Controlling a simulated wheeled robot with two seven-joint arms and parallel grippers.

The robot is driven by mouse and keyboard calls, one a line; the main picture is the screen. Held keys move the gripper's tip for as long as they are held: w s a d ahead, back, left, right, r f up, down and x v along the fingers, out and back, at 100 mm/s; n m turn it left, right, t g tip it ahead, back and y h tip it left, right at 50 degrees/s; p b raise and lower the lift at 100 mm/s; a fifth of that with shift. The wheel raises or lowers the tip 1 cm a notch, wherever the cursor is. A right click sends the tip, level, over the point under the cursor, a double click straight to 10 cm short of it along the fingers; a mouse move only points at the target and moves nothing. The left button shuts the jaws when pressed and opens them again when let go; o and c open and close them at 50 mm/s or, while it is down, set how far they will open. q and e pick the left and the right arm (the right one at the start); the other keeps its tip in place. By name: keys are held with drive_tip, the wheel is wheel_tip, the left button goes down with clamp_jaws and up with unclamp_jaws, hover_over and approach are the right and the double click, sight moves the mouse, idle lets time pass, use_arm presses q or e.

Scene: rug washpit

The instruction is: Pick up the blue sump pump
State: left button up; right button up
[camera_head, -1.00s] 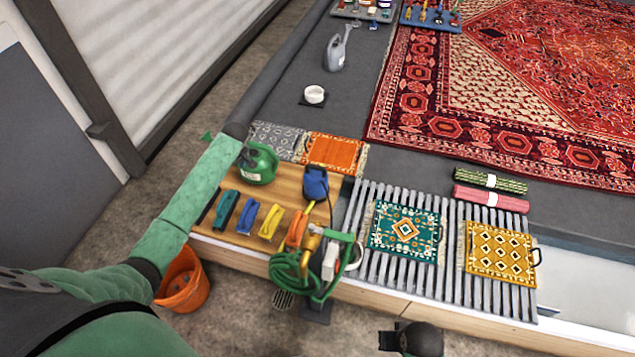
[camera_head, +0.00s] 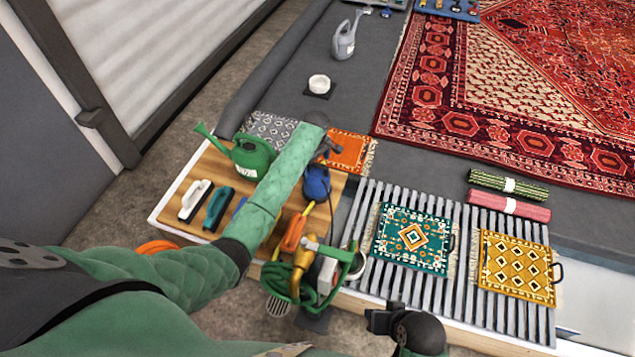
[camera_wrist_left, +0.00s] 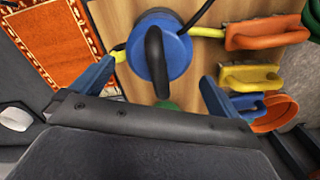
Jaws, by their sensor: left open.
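The blue sump pump (camera_head: 316,184) stands on the wooden board, with a dark cable running from it. In the left wrist view the pump (camera_wrist_left: 172,56) is seen from above, round and blue, with a black handle arching over its top. My left gripper (camera_head: 326,150) is just beyond and above the pump in the head view, and the green sleeve of my arm crosses the board. In the left wrist view its blue fingers (camera_wrist_left: 156,73) are spread wide on both sides of the pump, with nothing held. A dark part of my right arm's end (camera_head: 392,322) shows at the bottom; its jaws are unclear.
A green watering can (camera_head: 252,157) stands left of my arm. Several brushes, including a white one (camera_head: 195,200) and an orange one (camera_head: 293,232), lie nearby. A green hose (camera_head: 280,280) hangs at the front edge. The slatted rack (camera_head: 375,290) with small rugs is to the right.

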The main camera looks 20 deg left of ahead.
sight(317, 172)
use_arm(q)
drive_tip(key=shift+d+f, duration=0.1)
drive_tip(key=shift+f, duration=2.6)
drive_tip(key=c, duration=1.7)
drive_tip(key=shift+w+r, duration=0.1)
drive_tip(key=shift+c, duration=0.2)
